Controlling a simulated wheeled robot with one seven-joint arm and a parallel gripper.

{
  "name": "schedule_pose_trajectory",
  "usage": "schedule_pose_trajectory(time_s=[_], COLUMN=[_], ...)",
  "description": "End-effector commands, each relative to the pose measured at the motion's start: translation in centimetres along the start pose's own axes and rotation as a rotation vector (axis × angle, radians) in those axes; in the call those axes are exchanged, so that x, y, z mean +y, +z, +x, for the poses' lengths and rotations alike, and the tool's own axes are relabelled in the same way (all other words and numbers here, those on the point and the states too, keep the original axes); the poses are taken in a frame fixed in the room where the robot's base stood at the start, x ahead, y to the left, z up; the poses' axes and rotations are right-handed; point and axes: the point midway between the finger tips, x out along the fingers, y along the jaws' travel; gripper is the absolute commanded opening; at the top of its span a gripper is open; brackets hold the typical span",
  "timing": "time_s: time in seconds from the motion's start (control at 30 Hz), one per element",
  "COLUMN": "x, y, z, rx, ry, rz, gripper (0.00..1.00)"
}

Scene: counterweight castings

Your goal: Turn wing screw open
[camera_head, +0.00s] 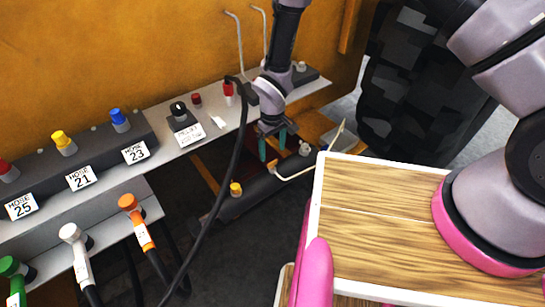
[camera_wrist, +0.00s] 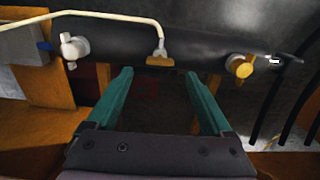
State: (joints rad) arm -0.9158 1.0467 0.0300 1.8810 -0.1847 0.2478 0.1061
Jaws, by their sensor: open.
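My gripper (camera_head: 272,148) is low over the dark cylinder (camera_head: 265,190), its two teal fingers apart and empty. In the wrist view the gripper (camera_wrist: 158,76) points at the cylinder (camera_wrist: 110,42), where a bent pale rod (camera_wrist: 110,14) ends above a small brown piece (camera_wrist: 160,61). That piece lies ahead of the gap between the fingertips. A white winged knob (camera_wrist: 72,47) is to the left and a yellow winged knob (camera_wrist: 240,65) to the right. They also show as a white knob (camera_head: 304,148) and yellow knob (camera_head: 236,188) in the head view. I cannot tell which piece is the wing screw.
A grey shelf (camera_head: 150,116) with labelled hose fittings runs along the left. A black hose (camera_head: 232,165) hangs close beside my gripper. A wooden-topped surface (camera_head: 380,215) is at the right, and a large black tyre (camera_head: 420,90) stands behind.

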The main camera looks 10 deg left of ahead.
Motion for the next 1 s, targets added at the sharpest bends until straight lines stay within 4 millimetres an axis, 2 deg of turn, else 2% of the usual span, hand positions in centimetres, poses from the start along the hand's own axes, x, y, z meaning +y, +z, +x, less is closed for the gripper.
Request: schedule_pose_trajectory(time_s=[0.1,0.3,0.47,0.87,0.97,1.0], x=[0.0,0.0,0.0,0.0,0.6,1.1], y=[-0.1,0.0,0.0,0.0,-0.2,-0.5], z=[-2.6,-5.2,-5.8,-5.8,-6.7,-7.6], rx=[0.003,0.001,-0.001,0.000,0.007,0.016], ry=[0.000,0.000,0.000,0.000,0.000,0.000], rz=[0.001,0.001,0.001,0.001,0.014,0.028], gripper=[0.85,0.85,0.85,0.85,0.85,0.85])
